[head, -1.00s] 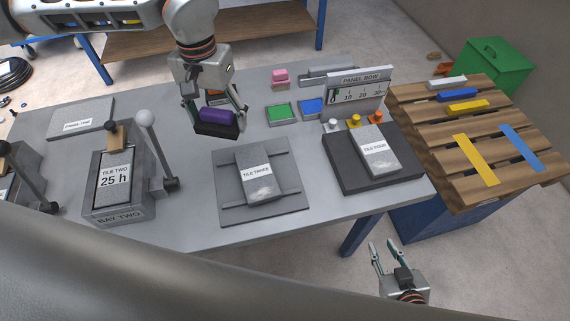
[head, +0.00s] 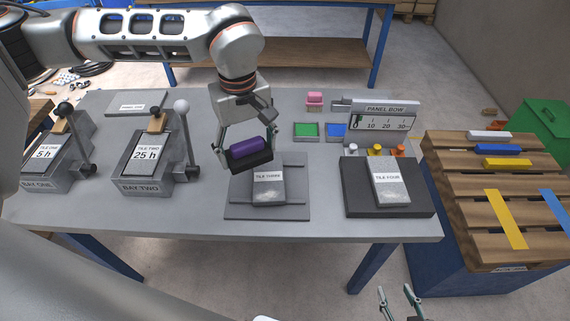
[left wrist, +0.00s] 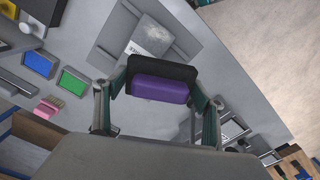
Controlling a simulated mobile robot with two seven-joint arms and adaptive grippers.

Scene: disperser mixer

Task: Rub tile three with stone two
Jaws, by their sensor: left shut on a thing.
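Tile three (head: 268,188) is a grey labelled slab with a pale patch at its front edge, lying on a grey plate (head: 293,212) on the table. It also shows in the left wrist view (left wrist: 150,36). My left gripper (head: 247,150) is shut on a block with a purple top and black base (head: 250,154), which fills the jaws in the left wrist view (left wrist: 160,88). The block is over the back left of tile three, seemingly above it; contact cannot be told. No stone number is readable on it. My right gripper (head: 400,302) is empty, fingers apart, at the bottom edge.
Tile four (head: 390,183) lies on a dark block at the right. Bay two (head: 148,165) and bay one (head: 50,160), with levers, stand at the left.

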